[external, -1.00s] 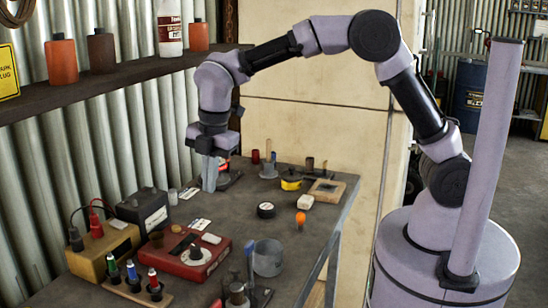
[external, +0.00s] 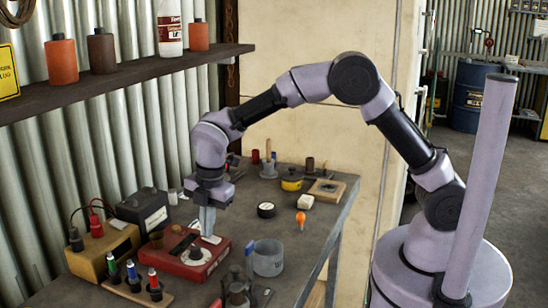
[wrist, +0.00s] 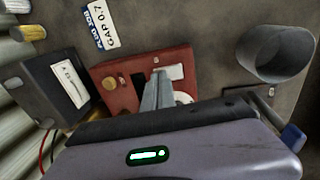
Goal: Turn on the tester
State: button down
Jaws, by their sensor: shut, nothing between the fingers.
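The red box (external: 172,262), apparently the tester, lies on the bench with its panel facing up. On it are a round white dial with a dark knob (external: 195,254), a dark slot and a pale rectangular piece (wrist: 174,72). A brass knob (wrist: 108,83) shows on the box in the wrist view. My gripper (external: 207,233) is shut and empty, pointing down over the box beside the pale piece. In the wrist view the fingertips (wrist: 160,75) overlap the panel between the slot and pale piece. I cannot tell whether they touch; they partly hide the dial.
A yellow box with leads (external: 103,258) and a black box (external: 146,212) stand left of the red box. A grey cup (external: 268,260) is at its right. Several coloured-handled tools stand in front.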

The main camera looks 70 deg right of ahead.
jog(key=shift+r+p, duration=0.2)
jog(key=shift+p, duration=0.55)
jog(key=shift+w+f, duration=0.15)
jog(key=shift+f, duration=0.2)
jog(key=shift+s+r, duration=0.1)
jog(key=shift+s, duration=0.15)
jog(key=shift+s+r, duration=0.15)
jog(key=shift+s, duration=0.45)
